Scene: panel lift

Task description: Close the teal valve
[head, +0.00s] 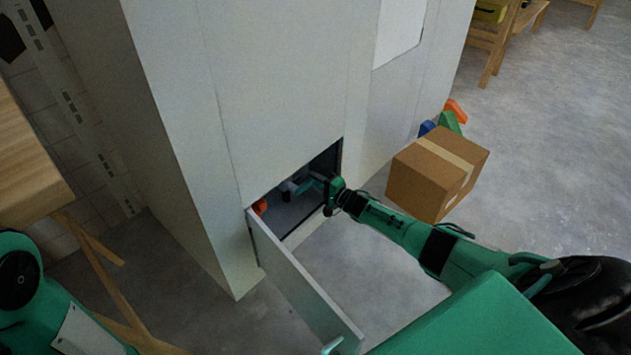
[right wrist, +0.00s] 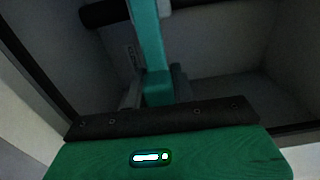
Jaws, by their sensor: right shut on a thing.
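The teal valve's handle (head: 308,184) shows inside the low opening of a white cabinet. In the right wrist view the handle is a long teal bar (right wrist: 148,45) running up from the gripper, with a dark pipe behind it. My right gripper (head: 326,190) reaches into the opening from the right and is shut on the handle. In the right wrist view its jaws (right wrist: 155,95) are at the near end of the bar; the fingertips are partly hidden. My left arm shows at the lower left of the head view, but its gripper is out of view.
The hinged panel (head: 300,283) stands open below the white cabinet (head: 270,90). An orange object (head: 260,206) sits inside at the left. A cardboard box (head: 425,178) is beside my right forearm. A wooden table (head: 25,165) stands at the left. Open floor lies to the right.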

